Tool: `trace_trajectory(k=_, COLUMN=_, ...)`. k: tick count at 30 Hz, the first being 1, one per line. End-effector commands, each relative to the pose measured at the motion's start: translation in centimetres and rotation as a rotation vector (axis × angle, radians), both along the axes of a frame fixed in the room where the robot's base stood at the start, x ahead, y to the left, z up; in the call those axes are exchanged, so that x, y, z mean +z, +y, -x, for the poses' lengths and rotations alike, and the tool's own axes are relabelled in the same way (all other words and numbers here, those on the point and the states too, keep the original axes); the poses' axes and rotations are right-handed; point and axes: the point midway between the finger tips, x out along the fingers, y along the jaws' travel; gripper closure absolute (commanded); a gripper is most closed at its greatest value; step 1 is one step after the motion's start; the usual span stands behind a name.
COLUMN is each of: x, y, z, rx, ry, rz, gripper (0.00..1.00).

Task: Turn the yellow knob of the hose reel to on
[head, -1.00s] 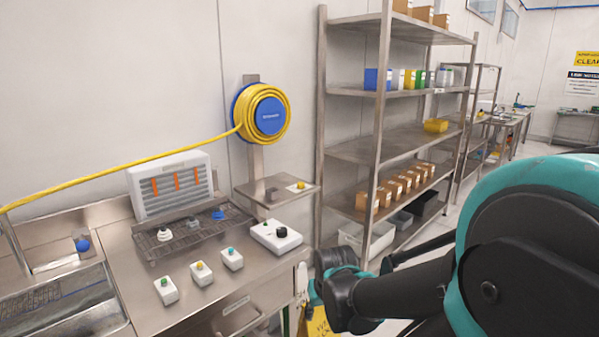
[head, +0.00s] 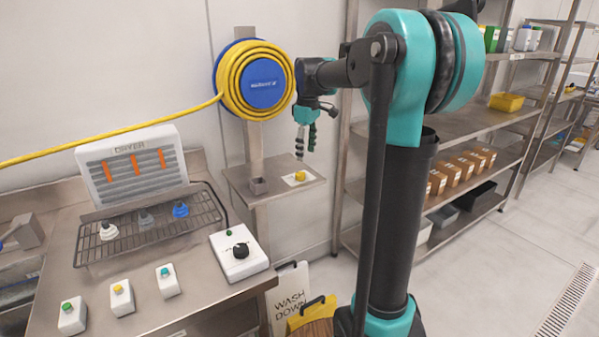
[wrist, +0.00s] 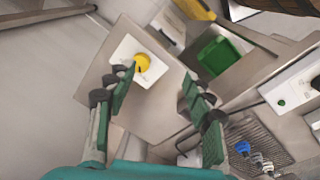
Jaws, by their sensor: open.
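The yellow knob (head: 300,176) sits on a white plate on a small metal shelf (head: 236,178), under the hose reel (head: 262,84) with its coiled yellow hose and blue hub. My gripper (head: 303,156) points down above the knob, with a gap between them. In the wrist view the knob (wrist: 142,62) is close to the left fingertip, slightly beyond the tips. My gripper (wrist: 158,78) is open and empty there, its green fingers spread apart. The knob's pointer and any markings on the plate are too small to read.
The reel's post (head: 254,145) rises behind the shelf. A steel rack (head: 450,125) stands to the right. The counter holds a control box (head: 238,256) and a drying rack (head: 150,232).

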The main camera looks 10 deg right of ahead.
Motion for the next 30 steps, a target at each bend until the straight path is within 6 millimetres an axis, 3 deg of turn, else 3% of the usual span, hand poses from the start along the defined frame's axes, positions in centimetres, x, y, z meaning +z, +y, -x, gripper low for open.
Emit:
trace_trajectory(k=1, x=1.5, y=0.3, z=-1.6, rx=0.055, ry=0.018, rz=0.005, gripper=0.48)
trace_trajectory(k=6, x=4.8, y=1.0, z=-4.5, rx=0.208, ry=0.064, rz=0.016, gripper=0.48)
trace_trajectory(k=13, x=6.0, y=1.4, z=-5.6, rx=0.286, ry=0.088, rz=0.019, gripper=0.48)
trace_trajectory(k=20, x=3.1, y=1.4, z=-5.6, rx=0.287, ry=0.089, rz=0.018, gripper=0.48)
trace_trajectory(k=30, x=-3.7, y=1.4, z=-5.6, rx=0.286, ry=0.088, rz=0.019, gripper=0.48)
